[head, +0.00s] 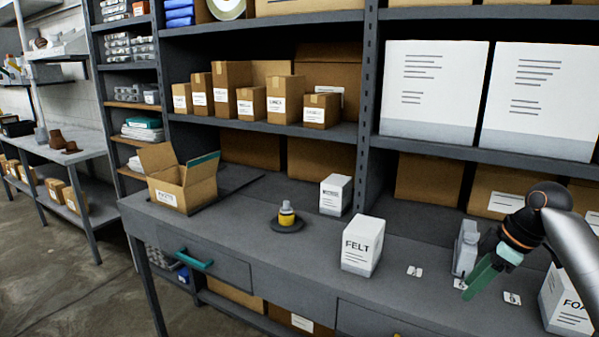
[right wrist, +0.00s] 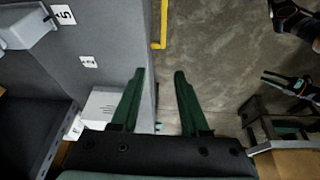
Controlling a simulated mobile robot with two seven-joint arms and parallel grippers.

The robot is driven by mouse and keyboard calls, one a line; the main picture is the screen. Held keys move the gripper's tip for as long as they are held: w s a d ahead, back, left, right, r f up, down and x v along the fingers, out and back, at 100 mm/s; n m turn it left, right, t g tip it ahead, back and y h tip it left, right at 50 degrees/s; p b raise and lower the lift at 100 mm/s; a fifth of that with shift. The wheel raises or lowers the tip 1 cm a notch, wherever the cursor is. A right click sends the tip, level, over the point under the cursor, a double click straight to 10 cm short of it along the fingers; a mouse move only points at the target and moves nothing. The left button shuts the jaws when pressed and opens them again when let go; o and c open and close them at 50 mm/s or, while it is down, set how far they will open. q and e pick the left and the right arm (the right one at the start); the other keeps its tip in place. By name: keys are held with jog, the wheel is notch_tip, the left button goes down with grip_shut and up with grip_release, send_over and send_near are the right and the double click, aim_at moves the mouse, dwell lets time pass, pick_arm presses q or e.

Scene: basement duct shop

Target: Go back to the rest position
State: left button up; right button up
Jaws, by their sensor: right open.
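My right gripper (head: 474,282) reaches in from the right in the head view, its green fingers pointing down and left over the grey workbench (head: 300,255). It is close to a small grey device (head: 466,248) on the bench; I cannot tell if they touch. In the right wrist view, the two green fingers of this gripper (right wrist: 160,74) are spread with nothing between them, near the bench edge and above the floor. My left gripper is not in the head view. Dark arm-like parts at the right of the wrist view may be mine, but their jaw state is unclear.
A white FELT box (head: 362,245), a FOAM box (head: 568,302), small label cards (head: 414,271), a yellow-and-grey item on a dark disc (head: 287,217) and an open carton (head: 182,180) stand on the bench. Loaded shelves rise behind. Open floor (head: 70,260) lies left.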

jog(key=s+a+f+m+t, duration=0.15)
jog(key=a+f, duration=0.25)
jog(key=f, duration=0.5)
jog(key=s+a+f+m, duration=0.1)
jog(key=s+a+f, duration=0.25)
jog(key=f, duration=0.65)
jog(key=s+a+f+m+t, duration=0.1)
jog(key=a+f, duration=0.4)
jog(key=f, duration=0.4)
jog(key=s+a+f+m+t, duration=0.2)
jog(key=s+a, duration=0.1)
jog(key=s, duration=0.7)
jog(key=s+a+f+m+t, duration=0.2)
jog(key=s+a+f+m, duration=0.1)
jog(key=s, duration=0.8)
jog(key=shift+a+f+h, duration=0.2)
jog(key=shift+a+h, duration=0.2)
jog(key=shift+a, duration=0.15)
